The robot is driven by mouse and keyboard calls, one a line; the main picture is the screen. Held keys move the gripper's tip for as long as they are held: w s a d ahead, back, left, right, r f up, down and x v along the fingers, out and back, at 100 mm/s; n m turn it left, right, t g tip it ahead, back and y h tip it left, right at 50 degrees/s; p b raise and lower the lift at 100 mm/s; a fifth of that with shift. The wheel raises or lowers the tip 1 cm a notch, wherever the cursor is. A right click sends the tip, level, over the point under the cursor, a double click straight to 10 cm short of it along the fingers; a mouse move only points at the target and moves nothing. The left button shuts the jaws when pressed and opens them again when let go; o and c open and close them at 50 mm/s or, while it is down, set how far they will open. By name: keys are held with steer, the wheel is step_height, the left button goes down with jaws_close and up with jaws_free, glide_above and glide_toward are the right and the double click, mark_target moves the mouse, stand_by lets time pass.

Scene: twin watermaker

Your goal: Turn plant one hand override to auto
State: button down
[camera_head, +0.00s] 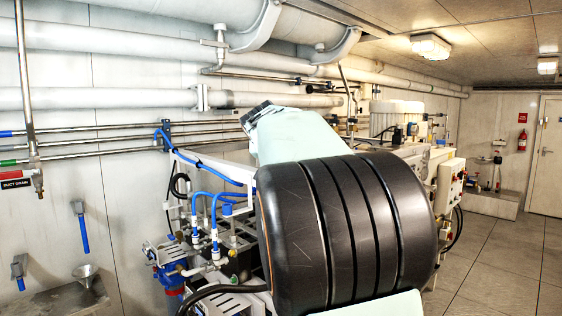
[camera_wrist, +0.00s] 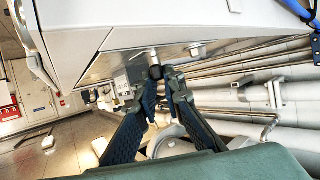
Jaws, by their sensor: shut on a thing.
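In the wrist view my gripper (camera_wrist: 160,80) is shut on a small dark knob (camera_wrist: 156,71). The knob sits on a short pale stem under the edge of a light grey panel or box (camera_wrist: 120,38). A small pale label plate (camera_wrist: 122,84) is beside it, with lettering too small to read. The fingertips hide part of the knob, and its pointing direction cannot be told. Whether this is the plant one hand override cannot be read from the picture. In the head view my arm blocks the sight of my gripper and the knob.
In the head view, blue-hosed machinery (camera_head: 215,235) stands left of my arm. A control box (camera_head: 448,185) is mounted to the right. Pipes (camera_head: 110,97) run along the left wall. Open floor (camera_head: 500,265) lies at right, towards a door (camera_head: 547,155) and fire extinguisher (camera_head: 522,140).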

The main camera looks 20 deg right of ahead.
steer(key=shift+w+a+m+g+h+b, duration=0.15)
steer(key=shift+m+g+h+b, duration=0.25)
steer(key=shift+m+h+b, duration=0.15)
steer(key=shift+w+a+m+g+h+b, duration=0.1)
steer(key=shift+m+g+h+b, duration=0.35)
steer(key=shift+m+h, duration=0.2)
steer(key=m+g+h+p, duration=0.2)
steer(key=shift+w+a+r+m, duration=0.1)
steer(key=shift+r+m, duration=0.2)
steer(key=m+g+h+p, duration=0.1)
steer(key=m+g+p, duration=0.1)
steer(key=p, duration=0.2)
steer(key=shift+w+g, duration=0.1)
steer(key=shift+g, duration=0.15)
steer(key=shift+f+m+g+p, duration=0.1)
steer(key=shift+m+g+p, duration=0.3)
steer(key=shift+p, duration=0.15)
steer(key=shift+f, duration=0.2)
steer(key=c, duration=2)
jaws_free()
steer(key=shift+c, duration=0.2)
steer(key=shift+h, duration=0.3)
